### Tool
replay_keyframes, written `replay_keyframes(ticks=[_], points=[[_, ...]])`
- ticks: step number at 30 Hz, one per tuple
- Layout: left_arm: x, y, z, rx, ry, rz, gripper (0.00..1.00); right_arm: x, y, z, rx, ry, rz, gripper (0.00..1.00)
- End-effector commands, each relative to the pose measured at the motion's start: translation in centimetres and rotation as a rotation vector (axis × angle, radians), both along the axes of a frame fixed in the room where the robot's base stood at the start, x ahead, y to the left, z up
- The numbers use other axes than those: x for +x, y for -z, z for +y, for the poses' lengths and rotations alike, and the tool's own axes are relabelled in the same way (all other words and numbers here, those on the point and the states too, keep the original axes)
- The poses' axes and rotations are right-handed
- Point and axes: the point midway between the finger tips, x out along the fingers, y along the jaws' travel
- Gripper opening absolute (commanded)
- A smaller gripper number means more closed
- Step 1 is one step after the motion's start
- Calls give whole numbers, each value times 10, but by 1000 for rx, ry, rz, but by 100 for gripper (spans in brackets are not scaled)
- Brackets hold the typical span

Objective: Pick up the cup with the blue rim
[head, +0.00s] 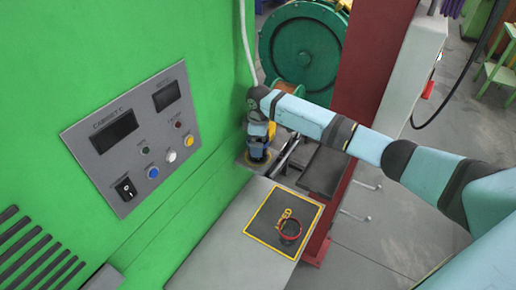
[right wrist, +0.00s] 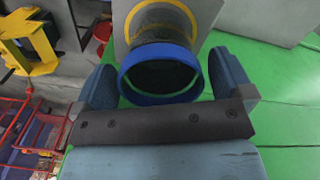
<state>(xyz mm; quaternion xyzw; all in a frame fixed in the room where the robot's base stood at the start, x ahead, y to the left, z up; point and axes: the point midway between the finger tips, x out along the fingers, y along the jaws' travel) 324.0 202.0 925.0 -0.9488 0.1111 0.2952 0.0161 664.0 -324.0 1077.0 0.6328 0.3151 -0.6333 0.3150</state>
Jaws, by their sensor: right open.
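The cup with the blue rim shows in the right wrist view, with its dark opening and blue rim (right wrist: 160,99) facing the camera. Its body is dark, and it is on a grey plate with a yellow ring. My right gripper (right wrist: 166,80) is open, with one blue finger on each side of the cup; I cannot tell whether they touch it. In the head view my right gripper (head: 257,153) points down at the grey plate (head: 246,163) beside the green cabinet and mostly hides the cup. My left gripper is in neither view.
The green cabinet (head: 95,50) with a control panel (head: 135,135) stands close at the left. A dark red post (head: 370,65) stands behind my arm.

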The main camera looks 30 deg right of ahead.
Motion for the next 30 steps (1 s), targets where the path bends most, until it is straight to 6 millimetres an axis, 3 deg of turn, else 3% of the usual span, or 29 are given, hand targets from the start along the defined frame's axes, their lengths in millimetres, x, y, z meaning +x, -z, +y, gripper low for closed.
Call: replay_keyframes(ticks=[2,10,23,30], points=[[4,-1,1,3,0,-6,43,0,0,0,0,0,0,98],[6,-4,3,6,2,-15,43,0,-1,0,0,0,0,39],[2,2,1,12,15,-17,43,-2,-6,-2,0,-1,-3,37],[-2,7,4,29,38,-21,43,-2,-51,-2,1,-1,-7,37]])
